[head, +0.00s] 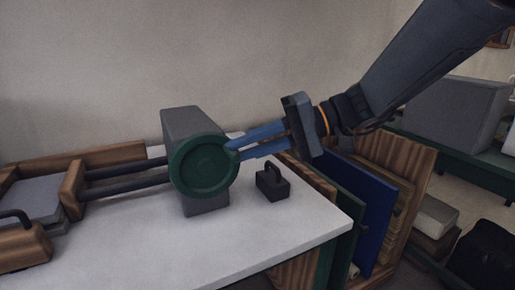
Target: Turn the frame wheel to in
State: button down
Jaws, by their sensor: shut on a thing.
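The frame wheel (200,167) is a round dark green disc on the front of an upright grey block (207,207). Two dark rods (125,182) run left from behind it to a wooden frame (73,188). My gripper (236,148) reaches in from the right, with its two blue fingers at the wheel's right rim. It is shut on the rim. The fingertips are partly hidden at the wheel's edge. No mark for "in" can be read on the wheel.
A small dark block with a handle (272,183) stands on the white table (255,232), just below my gripper. Boards, one of them blue (372,212), stand upright beyond the table's right edge. The table's front middle is clear. A grey box (455,108) sits behind at right.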

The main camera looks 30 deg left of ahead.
jog(key=shift+f, duration=0.15)
jog(key=c, duration=1.7)
grip_release()
jog(key=shift+o, duration=0.2)
jog(key=v, duration=0.8)
jog(key=shift+s, duration=0.1)
